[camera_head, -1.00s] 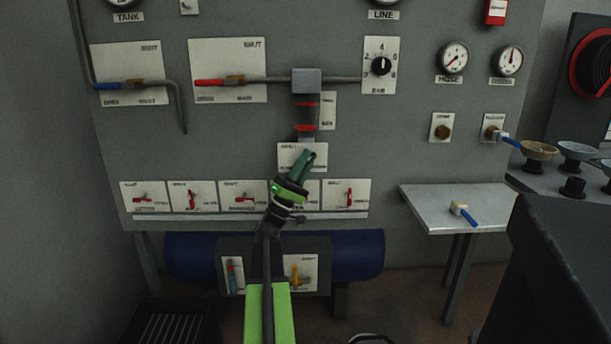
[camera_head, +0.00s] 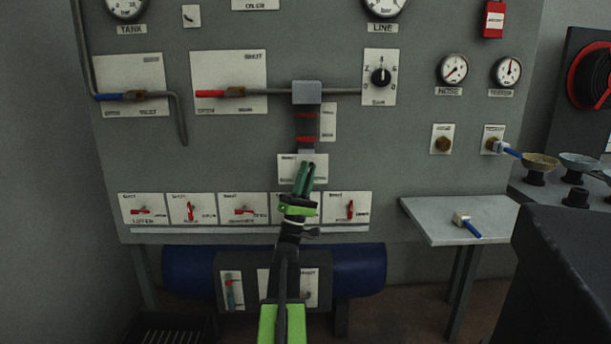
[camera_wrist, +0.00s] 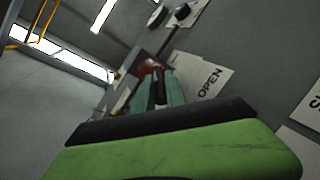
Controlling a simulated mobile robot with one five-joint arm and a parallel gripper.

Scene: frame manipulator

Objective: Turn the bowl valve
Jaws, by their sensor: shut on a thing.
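The white plate (camera_head: 290,160) of the bowl valve sits on the grey panel, just under a dark cylinder with red bands (camera_head: 306,127). My gripper (camera_head: 306,166) is in front of this plate, its green fingers pointing up. In the wrist view my gripper (camera_wrist: 160,88) has its two fingers closed around a small dark part, which I take as the valve's handle. A plate marked OPEN (camera_wrist: 208,84) is just to the right of the fingers there, and something red (camera_wrist: 150,67) is beyond the tips. In the head view my fingers hide the handle, so its angle cannot be told.
A row of plates with red levers (camera_head: 190,210) runs beside my arm, above a ledge (camera_head: 170,230). A blue tank (camera_head: 190,270) is below. At right, a small shelf (camera_head: 425,218) bears a blue-handled valve (camera_head: 466,224).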

